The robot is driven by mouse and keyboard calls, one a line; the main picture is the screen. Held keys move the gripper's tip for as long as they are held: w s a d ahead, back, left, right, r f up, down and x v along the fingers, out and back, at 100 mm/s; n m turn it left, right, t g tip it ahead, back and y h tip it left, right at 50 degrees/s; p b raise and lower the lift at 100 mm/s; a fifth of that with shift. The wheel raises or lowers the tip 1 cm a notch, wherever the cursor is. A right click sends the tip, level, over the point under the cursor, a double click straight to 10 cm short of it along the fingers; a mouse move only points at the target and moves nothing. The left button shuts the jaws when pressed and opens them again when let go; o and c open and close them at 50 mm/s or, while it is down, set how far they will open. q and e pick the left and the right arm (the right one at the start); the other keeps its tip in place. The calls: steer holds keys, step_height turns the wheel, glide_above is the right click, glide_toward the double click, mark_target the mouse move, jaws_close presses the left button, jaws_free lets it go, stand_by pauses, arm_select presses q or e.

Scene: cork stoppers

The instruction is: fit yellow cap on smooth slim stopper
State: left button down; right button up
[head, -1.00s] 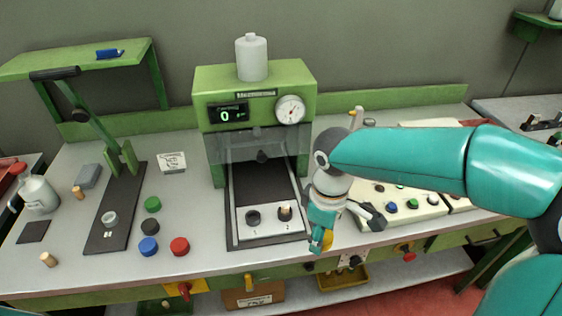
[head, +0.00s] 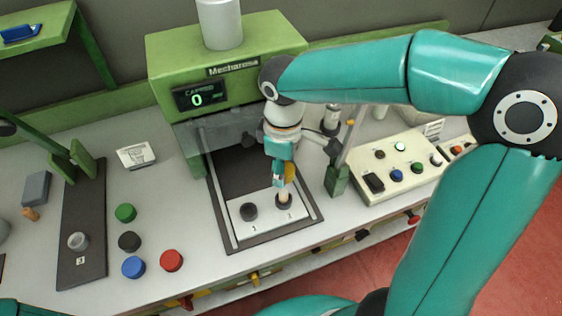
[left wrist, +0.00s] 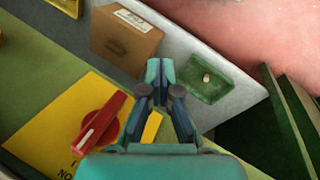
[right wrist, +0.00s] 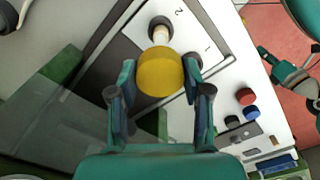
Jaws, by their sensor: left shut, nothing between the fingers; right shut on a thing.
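The yellow cap (right wrist: 160,72) is between the fingers of my right gripper (head: 281,180), which is shut on it. A slim pale stopper (head: 285,196) stands upright in the dark seat marked 2 on the white plate (head: 268,220) of the green machine. In the right wrist view the stopper (right wrist: 160,35) shows just beyond the cap, which partly hides it. In the head view the cap is right by the stopper's top; I cannot tell whether they touch. My left gripper (left wrist: 160,72) is shut and empty, over the front of the bench.
The seat marked 1 (head: 249,211) looks empty. Green, black, blue and red caps (head: 171,260) lie on the bench at left. A clear shield (head: 232,138) hangs behind my right gripper. A green post (head: 338,180) and a button panel (head: 400,168) stand at right.

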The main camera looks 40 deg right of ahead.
mark_target(283, 193)
steer(key=shift+f+b, duration=2.4)
steer(key=shift+f, duration=0.65)
steer(key=shift+f+b, duration=0.95)
steer(key=shift+f, duration=0.2)
steer(key=o, duration=0.9)
steer(key=shift+c, duration=0.2)
steer(key=shift+r, duration=0.1)
step_height(283, 193, up, 11)
steer(key=shift+r, duration=0.4)
steer(key=shift+s, duration=0.1)
